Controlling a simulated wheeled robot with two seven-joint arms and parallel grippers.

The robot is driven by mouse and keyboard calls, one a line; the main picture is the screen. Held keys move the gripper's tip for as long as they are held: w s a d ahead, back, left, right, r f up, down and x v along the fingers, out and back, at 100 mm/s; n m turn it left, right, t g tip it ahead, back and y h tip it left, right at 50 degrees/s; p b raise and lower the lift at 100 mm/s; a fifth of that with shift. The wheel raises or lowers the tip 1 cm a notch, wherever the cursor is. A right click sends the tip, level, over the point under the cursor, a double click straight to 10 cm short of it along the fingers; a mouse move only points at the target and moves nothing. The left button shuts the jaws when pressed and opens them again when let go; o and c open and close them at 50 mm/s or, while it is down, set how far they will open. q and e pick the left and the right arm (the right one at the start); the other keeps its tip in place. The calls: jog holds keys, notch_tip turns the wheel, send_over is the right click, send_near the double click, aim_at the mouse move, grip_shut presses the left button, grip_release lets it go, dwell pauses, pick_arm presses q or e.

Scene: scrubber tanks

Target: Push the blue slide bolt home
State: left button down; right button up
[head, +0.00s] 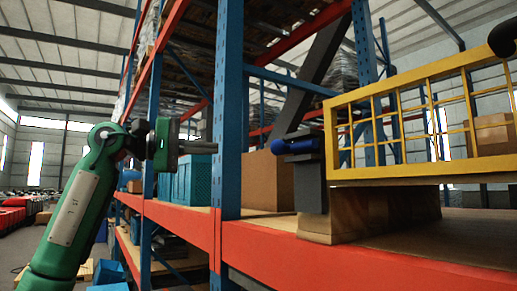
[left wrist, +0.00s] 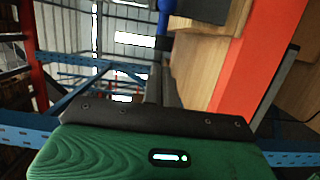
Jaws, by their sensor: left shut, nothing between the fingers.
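The blue slide bolt (head: 297,146) lies level on top of a dark grey block (head: 310,186), at the left end of a yellow barred gate (head: 420,172). My left gripper (head: 212,148) is shut and empty. In the head view it points right toward the bolt at about the same height, with a visible gap between them. In the left wrist view the shut fingers (left wrist: 158,86) point up the picture toward the blue bolt (left wrist: 165,12), which is cut by the top edge. My right gripper is not in view.
A blue rack upright (head: 228,110) stands just behind the left fingertips in the picture. An orange shelf beam (head: 330,262) runs below. A wooden block (head: 345,225) sits under the grey block. A teal crate (head: 194,180) and a cardboard box (head: 266,181) stand on the shelf behind.

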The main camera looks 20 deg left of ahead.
aim_at(287, 147)
pick_arm(q)
jog(key=w+d+p, duration=0.3)
jog(key=d+p, duration=0.3)
jog(key=d, duration=0.5)
jog(key=shift+w+p, duration=0.35)
jog(key=shift+p, duration=0.05)
